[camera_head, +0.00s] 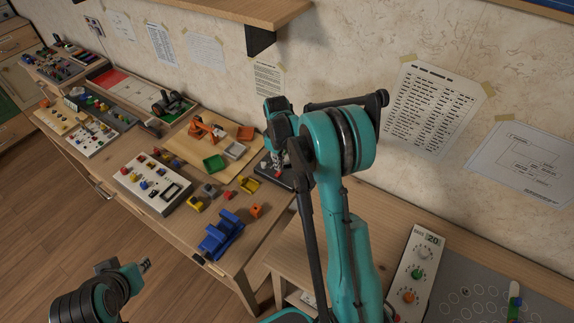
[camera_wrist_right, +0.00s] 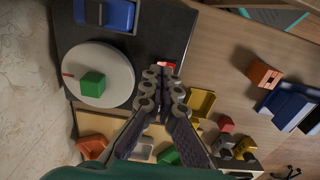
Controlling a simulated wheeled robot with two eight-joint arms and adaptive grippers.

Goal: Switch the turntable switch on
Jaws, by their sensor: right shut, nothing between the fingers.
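The turntable has a black base (camera_wrist_right: 120,48) and a round white platter (camera_wrist_right: 112,62) with a green cube (camera_wrist_right: 93,84) on it, in the right wrist view. A small red switch (camera_wrist_right: 167,66) sits on the base by the edge. My right gripper (camera_wrist_right: 160,78) is shut and empty, its fingertips over the switch and partly hiding it; I cannot tell whether they touch. In the head view my right arm hides most of the turntable, and only part of its dark base (camera_head: 292,183) shows. My left gripper (camera_head: 145,265) is low at the left, away from the table; its finger state is unclear.
Beside the turntable lie a wooden board (camera_head: 185,150) with coloured trays, blue blocks (camera_head: 221,236), a yellow tray (camera_head: 249,184) and an orange block (camera_head: 257,210). A white panel (camera_head: 150,190) with knobs is further left. A shelf (camera_head: 225,10) juts from the wall above.

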